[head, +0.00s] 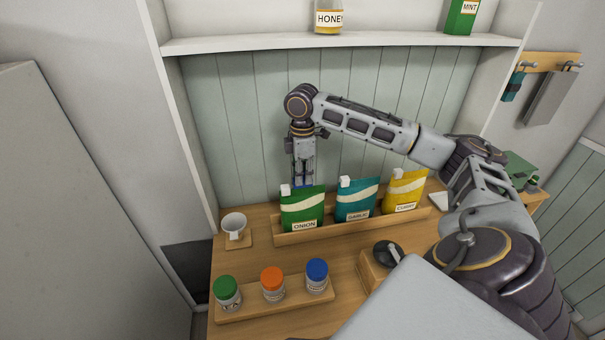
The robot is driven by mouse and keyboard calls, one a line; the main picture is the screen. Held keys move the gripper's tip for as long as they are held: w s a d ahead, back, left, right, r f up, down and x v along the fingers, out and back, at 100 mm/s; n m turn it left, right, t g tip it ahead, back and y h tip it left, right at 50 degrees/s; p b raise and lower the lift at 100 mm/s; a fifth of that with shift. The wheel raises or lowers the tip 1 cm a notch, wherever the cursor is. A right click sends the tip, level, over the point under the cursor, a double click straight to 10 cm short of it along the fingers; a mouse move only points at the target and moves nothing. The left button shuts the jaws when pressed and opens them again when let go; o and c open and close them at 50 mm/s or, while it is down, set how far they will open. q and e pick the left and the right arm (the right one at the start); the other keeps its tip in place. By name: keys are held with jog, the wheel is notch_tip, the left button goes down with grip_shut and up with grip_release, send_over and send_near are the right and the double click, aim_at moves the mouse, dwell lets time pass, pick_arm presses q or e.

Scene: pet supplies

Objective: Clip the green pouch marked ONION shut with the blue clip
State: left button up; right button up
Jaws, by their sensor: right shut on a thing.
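The green pouch marked ONION (302,210) stands upright at the left end of a wooden rack (350,226). It has a pale band and a white piece at its top left corner. My right gripper (303,180) points down at the pouch's top edge, its fingers shut on the blue clip (304,186). Only a little blue shows between the fingertips and the pouch top. I cannot tell whether the clip is around the pouch's edge or just behind it. My left gripper is not in view.
A teal GARLIC pouch (356,202) and a yellow CURRY pouch (406,192) stand to the right in the rack. A white cup (234,225) is at left. Jars with green (226,286), orange (272,278) and blue (317,269) lids stand in front. A shelf (400,40) hangs above.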

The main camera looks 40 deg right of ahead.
jog(key=shift+f, duration=1.55)
dwell(0.5)
jog(key=o, duration=0.8)
jog(key=shift+r, duration=0.2)
jog(key=shift+r, duration=5.85)
jog(key=shift+f, duration=0.1)
